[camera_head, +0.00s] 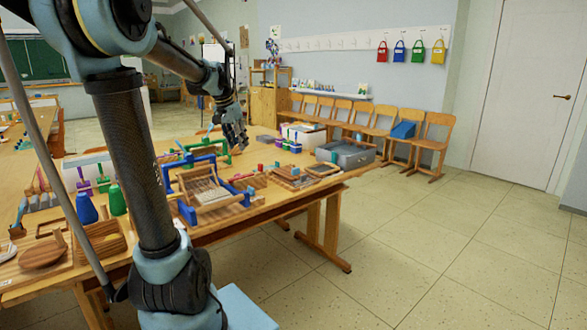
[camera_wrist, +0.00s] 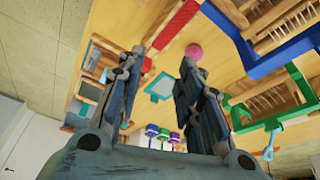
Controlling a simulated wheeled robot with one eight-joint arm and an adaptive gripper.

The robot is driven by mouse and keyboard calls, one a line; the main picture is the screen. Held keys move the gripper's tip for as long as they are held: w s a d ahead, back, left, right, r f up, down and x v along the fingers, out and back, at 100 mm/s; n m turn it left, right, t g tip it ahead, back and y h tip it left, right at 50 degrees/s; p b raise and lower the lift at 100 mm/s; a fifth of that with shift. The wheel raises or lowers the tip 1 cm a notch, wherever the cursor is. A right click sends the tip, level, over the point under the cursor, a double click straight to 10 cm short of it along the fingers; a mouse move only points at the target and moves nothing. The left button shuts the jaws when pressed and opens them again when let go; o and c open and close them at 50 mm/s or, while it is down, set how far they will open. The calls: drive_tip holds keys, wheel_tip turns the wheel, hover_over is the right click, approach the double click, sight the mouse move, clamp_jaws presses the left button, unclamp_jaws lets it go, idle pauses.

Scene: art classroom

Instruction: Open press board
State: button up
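I cannot tell for sure which thing is the press board. The likeliest is a slatted wooden board in a blue frame (camera_head: 203,190) near the table's front edge in the head view. A blue-framed wooden piece also shows at the top right of the wrist view (camera_wrist: 283,58). My gripper (camera_head: 236,146) is above the table, beyond and to the right of this board in the head view. In the wrist view my gripper (camera_wrist: 160,60) has its two fingers apart, with nothing between them. My arm crosses the left of the head view and hides part of the table.
The wooden table (camera_head: 262,205) is crowded. A green frame (camera_head: 193,150) stands behind the board. A grey tray (camera_head: 346,153) is at the right end. Small wooden frames (camera_head: 293,178) lie between. A pink ball (camera_wrist: 194,52) shows near a fingertip. Chairs (camera_head: 432,140) line the wall; floor is clear at right.

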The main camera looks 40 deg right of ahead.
drive_tip(key=s+d+m+g+h, duration=0.1)
drive_tip(key=s+d+m, duration=0.15)
drive_tip(key=d, duration=0.65)
drive_tip(key=s+d+m, duration=0.2)
drive_tip(key=s+d, duration=0.1)
drive_tip(key=d, duration=0.7)
drive_tip(key=x, duration=1.6)
drive_tip(key=shift+f, duration=0.2)
clamp_jaws()
